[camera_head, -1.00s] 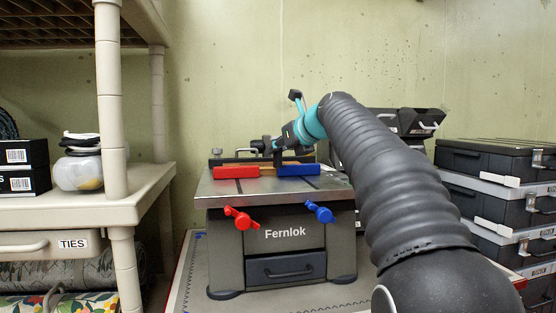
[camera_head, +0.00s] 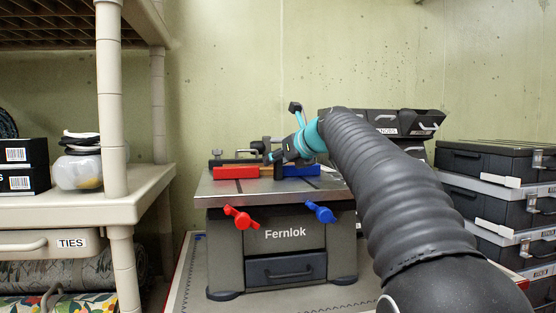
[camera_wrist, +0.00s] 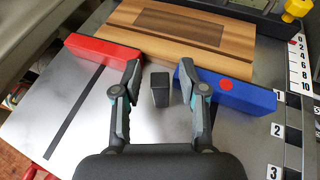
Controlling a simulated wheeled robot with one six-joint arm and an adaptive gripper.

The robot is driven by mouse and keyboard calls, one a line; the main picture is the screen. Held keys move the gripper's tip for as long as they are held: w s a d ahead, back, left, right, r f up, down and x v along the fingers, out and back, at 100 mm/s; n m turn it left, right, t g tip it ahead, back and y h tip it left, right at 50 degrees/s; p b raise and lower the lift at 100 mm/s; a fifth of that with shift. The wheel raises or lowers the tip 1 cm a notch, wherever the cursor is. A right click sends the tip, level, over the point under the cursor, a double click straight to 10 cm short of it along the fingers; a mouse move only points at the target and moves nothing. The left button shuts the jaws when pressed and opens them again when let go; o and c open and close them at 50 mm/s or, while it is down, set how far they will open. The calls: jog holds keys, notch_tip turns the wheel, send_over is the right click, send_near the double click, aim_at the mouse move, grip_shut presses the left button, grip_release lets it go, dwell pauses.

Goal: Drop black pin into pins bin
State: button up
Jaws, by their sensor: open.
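A black upright block, apparently the black pin (camera_wrist: 160,90), stands between my fingers in the wrist view, with gaps on both sides. My gripper (camera_wrist: 158,80) is open around it, low over the grey metal table top (camera_wrist: 85,120) of the Fernlok machine. In the head view my gripper (camera_head: 272,157) is above that table, near the red block (camera_head: 236,172) and blue block (camera_head: 301,171); the pin cannot be made out there. Dark bins (camera_head: 384,119) stand behind my arm, one with a partly hidden label. I cannot tell which is the pins bin.
The red block (camera_wrist: 103,52) and blue block (camera_wrist: 232,91) flank my fingers, with a wooden board (camera_wrist: 180,35) beyond. Red (camera_head: 240,218) and blue (camera_head: 320,212) knobs stick out in front. Stacked cases (camera_head: 490,160) stand right; a shelf (camera_head: 100,205) stands left.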

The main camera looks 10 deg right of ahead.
jog(key=shift+r, duration=0.2)
jog(key=v, duration=1.2)
